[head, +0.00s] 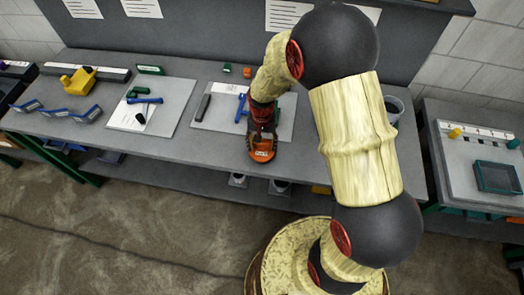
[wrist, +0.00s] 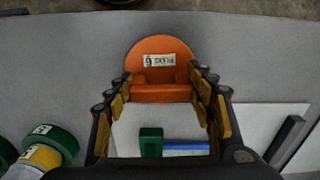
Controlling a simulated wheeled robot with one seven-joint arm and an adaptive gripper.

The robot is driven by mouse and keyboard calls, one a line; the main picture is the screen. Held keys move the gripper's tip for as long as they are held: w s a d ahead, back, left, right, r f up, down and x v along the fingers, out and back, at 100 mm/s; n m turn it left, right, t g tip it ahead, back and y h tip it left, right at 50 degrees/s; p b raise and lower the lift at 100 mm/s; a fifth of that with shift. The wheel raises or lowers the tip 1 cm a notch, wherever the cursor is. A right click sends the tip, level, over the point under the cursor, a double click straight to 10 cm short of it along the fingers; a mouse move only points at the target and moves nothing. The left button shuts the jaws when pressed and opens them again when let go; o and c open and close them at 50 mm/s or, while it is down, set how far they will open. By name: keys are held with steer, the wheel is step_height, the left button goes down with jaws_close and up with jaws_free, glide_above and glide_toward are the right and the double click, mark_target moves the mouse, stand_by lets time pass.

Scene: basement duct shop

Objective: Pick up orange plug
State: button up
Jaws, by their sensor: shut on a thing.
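The orange plug (head: 262,156) shows near the front edge of the bench in the head view, below my gripper (head: 261,132). In the wrist view the orange plug (wrist: 164,90) has a round disc with a white printed label and a narrower block. My gripper (wrist: 162,88) is shut on it, with a finger on each side of the block. I cannot tell whether the plug touches the bench or hangs just above it.
Under the arm, a white board (head: 285,128) holds a dark bar (head: 203,107) and a blue piece (head: 240,108). Another board (head: 172,118) with blue and green pieces lies left. Blue holders (head: 86,114) stand farther left. A right-hand bench holds a teal-rimmed tray (head: 478,177).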

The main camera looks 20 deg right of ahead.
steer(key=c, duration=0.4)
steer(key=shift+r, duration=0.1)
steer(key=shift+c, duration=0.2)
